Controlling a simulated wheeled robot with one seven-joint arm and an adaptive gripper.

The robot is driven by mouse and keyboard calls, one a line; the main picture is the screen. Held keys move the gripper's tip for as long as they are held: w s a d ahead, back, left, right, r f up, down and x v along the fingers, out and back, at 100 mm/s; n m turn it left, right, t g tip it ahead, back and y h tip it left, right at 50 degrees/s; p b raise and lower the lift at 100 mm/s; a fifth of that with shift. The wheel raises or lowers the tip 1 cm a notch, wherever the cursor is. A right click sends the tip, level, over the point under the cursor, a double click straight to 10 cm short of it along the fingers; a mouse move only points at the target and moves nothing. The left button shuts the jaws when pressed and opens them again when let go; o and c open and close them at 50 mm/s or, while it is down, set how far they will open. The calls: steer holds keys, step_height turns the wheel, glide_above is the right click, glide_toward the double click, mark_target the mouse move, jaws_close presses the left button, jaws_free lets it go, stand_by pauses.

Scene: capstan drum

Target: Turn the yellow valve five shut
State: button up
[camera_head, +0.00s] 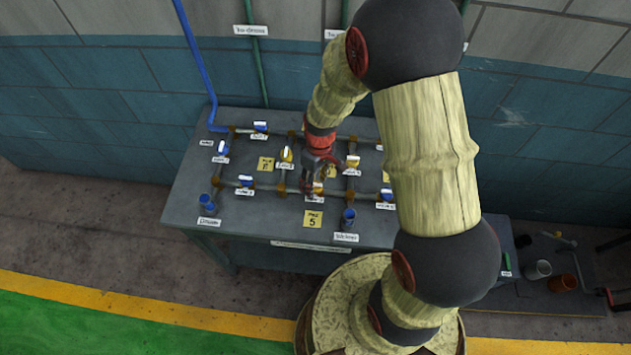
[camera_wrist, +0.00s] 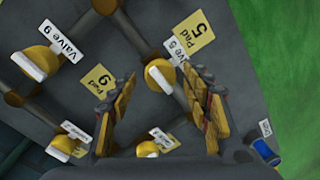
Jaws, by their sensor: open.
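The yellow valve five (camera_wrist: 158,77) has a pale handle and sits on a dark pipe, beside its "Valve 5" label (camera_wrist: 174,50) and the yellow "Pad 5" card (camera_wrist: 196,36). In the head view valve five (camera_head: 317,187) is partly hidden by my gripper (camera_head: 319,174). In the wrist view my gripper (camera_wrist: 160,80) is open, with its two yellow-and-dark fingers on either side of valve five. I cannot tell whether a finger touches it. The Pad 5 card (camera_head: 313,219) lies in front of the valve in the head view.
Another yellow valve (camera_wrist: 38,63) and a second card (camera_wrist: 100,80) lie left in the wrist view. Two more yellow valves (camera_wrist: 62,147) (camera_wrist: 148,149) are near the fingers.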

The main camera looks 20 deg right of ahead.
steer(key=shift+c, duration=0.7)
steer(key=c, duration=1)
steer(key=m+p, duration=0.1)
steer(key=m, duration=0.3)
steer(key=shift+s+m, duration=0.1)
steer(key=shift+m, duration=0.3)
steer(key=m+p, duration=0.2)
steer(key=m, duration=0.2)
steer(key=shift+d+r+m+t, duration=0.1)
steer(key=shift+m+t, duration=0.2)
steer(key=m+p, duration=0.3)
steer(key=m, duration=0.2)
steer(key=shift+s+p, duration=0.15)
steer(key=shift+p, duration=0.25)
steer(key=shift+m+p, duration=1.45)
steer(key=shift+m, duration=0.35)
steer(key=shift+t, duration=0.3)
